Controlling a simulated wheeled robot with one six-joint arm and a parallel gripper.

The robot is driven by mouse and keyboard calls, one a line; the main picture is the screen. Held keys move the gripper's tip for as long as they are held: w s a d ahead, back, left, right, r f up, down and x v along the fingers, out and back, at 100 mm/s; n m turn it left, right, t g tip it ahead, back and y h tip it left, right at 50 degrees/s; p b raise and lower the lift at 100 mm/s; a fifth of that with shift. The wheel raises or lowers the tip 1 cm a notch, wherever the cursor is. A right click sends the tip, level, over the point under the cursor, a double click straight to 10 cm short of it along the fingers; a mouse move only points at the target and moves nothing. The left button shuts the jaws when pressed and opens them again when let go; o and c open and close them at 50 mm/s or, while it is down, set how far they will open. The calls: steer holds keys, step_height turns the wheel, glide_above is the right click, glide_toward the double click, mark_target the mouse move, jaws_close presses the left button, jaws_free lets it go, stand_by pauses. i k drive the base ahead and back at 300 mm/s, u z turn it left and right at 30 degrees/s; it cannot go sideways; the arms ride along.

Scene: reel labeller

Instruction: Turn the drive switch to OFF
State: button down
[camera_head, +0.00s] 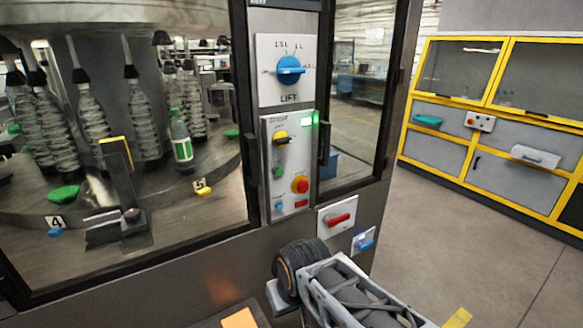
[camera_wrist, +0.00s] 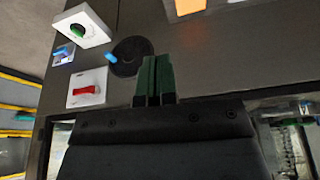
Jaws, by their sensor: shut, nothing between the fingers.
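I cannot read which control is marked DRIVE. A red-handled switch on a white plate (camera_head: 339,219) sits low on the machine front, its handle near level. It also shows in the wrist view (camera_wrist: 88,91). A small blue lever switch (camera_head: 365,243) sits just below and right of it, and also shows in the wrist view (camera_wrist: 62,52). A yellow selector (camera_head: 282,138) sits on the control panel above. My gripper (camera_wrist: 155,80) is shut and empty, apart from the red switch in the wrist view. In the head view my arm's wrist hides the fingers.
A blue LIFT dial (camera_head: 290,70) and a red stop button (camera_head: 300,185) are on the panel column. A carousel with bottles (camera_head: 181,145) stands behind glass at left. In the wrist view, a blue peg (camera_wrist: 111,57) stands by a dark disc (camera_wrist: 131,57).

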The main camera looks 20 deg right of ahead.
mark_target(281, 138)
steer(key=k, duration=1.1)
steer(key=u, duration=1.15)
steer(key=i, duration=0.9)
steer(key=z, duration=0.6)
steer(key=i, duration=0.5)
steer(key=z, duration=0.65)
